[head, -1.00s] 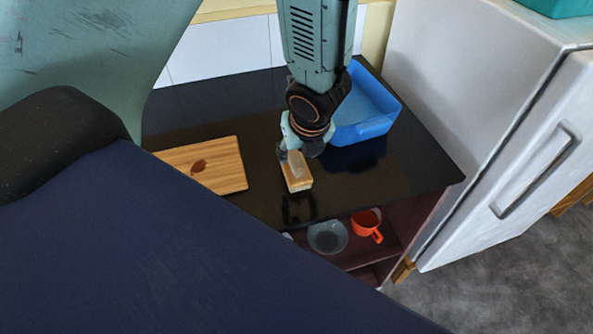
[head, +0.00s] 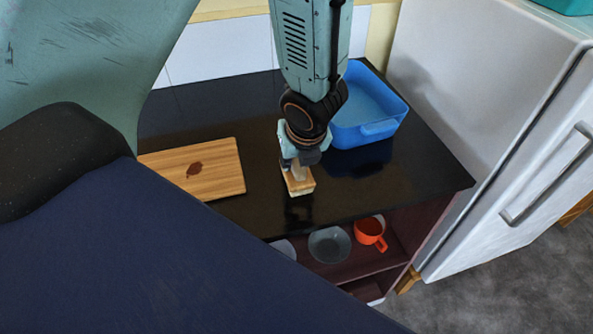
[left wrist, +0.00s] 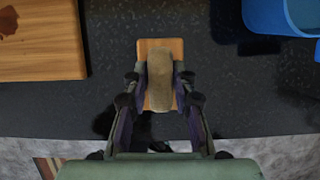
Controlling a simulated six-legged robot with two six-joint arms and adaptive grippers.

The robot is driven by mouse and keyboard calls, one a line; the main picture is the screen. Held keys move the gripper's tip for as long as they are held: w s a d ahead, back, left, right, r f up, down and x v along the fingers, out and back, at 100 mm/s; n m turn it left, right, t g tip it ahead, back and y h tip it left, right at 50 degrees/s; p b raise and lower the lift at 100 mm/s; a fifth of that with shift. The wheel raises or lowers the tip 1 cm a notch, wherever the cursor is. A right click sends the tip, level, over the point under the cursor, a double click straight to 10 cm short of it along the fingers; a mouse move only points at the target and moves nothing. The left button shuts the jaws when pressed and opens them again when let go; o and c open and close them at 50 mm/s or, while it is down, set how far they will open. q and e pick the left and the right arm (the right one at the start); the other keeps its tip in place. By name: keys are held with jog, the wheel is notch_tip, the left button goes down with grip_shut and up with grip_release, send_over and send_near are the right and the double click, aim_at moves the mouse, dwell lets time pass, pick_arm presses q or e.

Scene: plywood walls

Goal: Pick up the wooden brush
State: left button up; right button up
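The wooden brush (head: 301,187) lies on the black countertop (head: 245,222), with a light wood block and a raised handle on top. It also shows in the left wrist view (left wrist: 159,102), its browner handle pointing up at the camera. My left gripper (head: 299,163) is right over the brush, pointing down. In the left wrist view, its two fingers (left wrist: 159,80) stand on either side of the handle, with a small gap seeming to show on each side. They look open, and partly hide the handle in the head view. My right gripper is not in view.
A wooden board (head: 215,172) lies left of the brush. A blue tub (head: 378,131) stands behind right. Below, a shelf holds a grey bowl (head: 329,245) and an orange mug (head: 369,233). A white fridge (head: 470,120) stands at the right. The counter's front edge is close to the brush.

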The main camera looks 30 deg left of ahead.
aim_at(297, 159)
pick_arm(q)
jog(key=shift+w, duration=0.1)
jog(key=shift+c, duration=0.7)
grip_shut()
jog(key=shift+r, duration=0.15)
notch_tip(297, 159, up, 8)
jog(key=p, duration=0.6)
jog(key=shift+r, duration=0.15)
jog(key=shift+r+p, duration=0.65)
